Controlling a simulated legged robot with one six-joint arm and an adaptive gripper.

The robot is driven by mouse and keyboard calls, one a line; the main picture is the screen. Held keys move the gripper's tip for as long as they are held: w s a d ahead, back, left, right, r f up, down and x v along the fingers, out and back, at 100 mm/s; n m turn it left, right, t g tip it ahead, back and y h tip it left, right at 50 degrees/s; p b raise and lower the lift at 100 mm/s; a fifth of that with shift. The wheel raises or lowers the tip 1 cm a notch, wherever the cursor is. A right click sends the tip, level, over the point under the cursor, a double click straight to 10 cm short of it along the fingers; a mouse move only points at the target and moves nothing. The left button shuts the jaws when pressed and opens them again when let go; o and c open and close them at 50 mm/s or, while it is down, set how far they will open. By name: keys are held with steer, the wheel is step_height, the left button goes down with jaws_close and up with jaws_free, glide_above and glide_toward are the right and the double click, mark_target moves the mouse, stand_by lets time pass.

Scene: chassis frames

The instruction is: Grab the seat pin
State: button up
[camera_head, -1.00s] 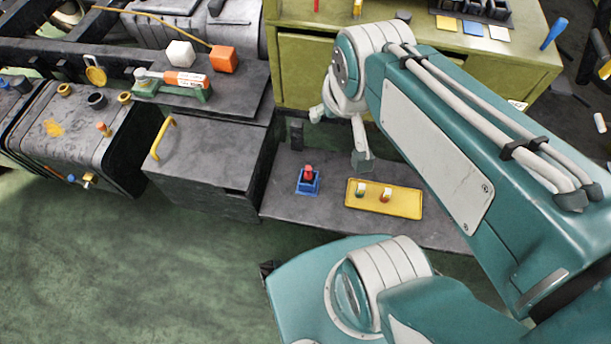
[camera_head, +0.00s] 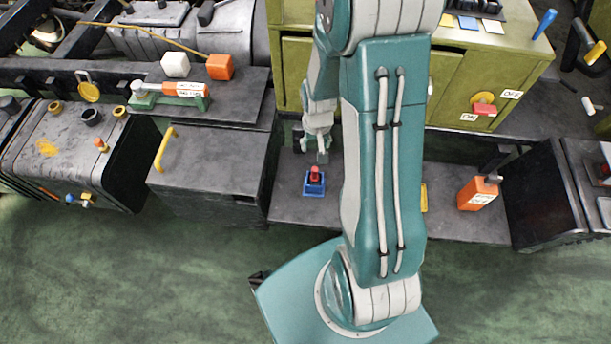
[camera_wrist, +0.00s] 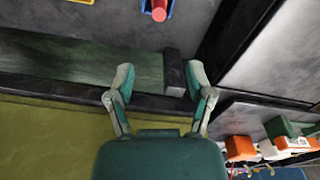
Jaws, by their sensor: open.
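A red pin (camera_head: 314,172) stands in a small blue holder (camera_head: 314,188) on the low grey shelf. I take it to be the seat pin. In the wrist view the red pin (camera_wrist: 159,10) and part of the blue holder (camera_wrist: 146,6) show at the top edge, partly cut off. My gripper (camera_head: 323,155) is just behind and above the pin in the head view, apart from it. In the wrist view my gripper (camera_wrist: 160,80) has its two fingers spread, with nothing between them.
My arm hides most of a yellow tray (camera_head: 424,197) right of the pin. An orange block (camera_head: 477,193) stands farther right on the shelf (camera_head: 287,207). A grey box with a yellow handle (camera_head: 165,149) is at left. The green cabinet (camera_head: 300,70) rises behind.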

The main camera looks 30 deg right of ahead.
glide_above(314, 175)
steer(key=shift+g, duration=0.3)
steer(key=f, duration=0.5)
steer(key=shift+w+d, duration=0.3)
steer(key=shift+w, duration=0.1)
steer(key=f, duration=0.5)
steer(key=shift+d, duration=0.2)
steer(key=shift+a+f, duration=0.15)
steer(key=shift+f, duration=0.25)
step_height(314, 175, down, 5)
steer(key=shift+r, duration=0.1)
steer(key=shift+a, duration=0.1)
jaws_close()
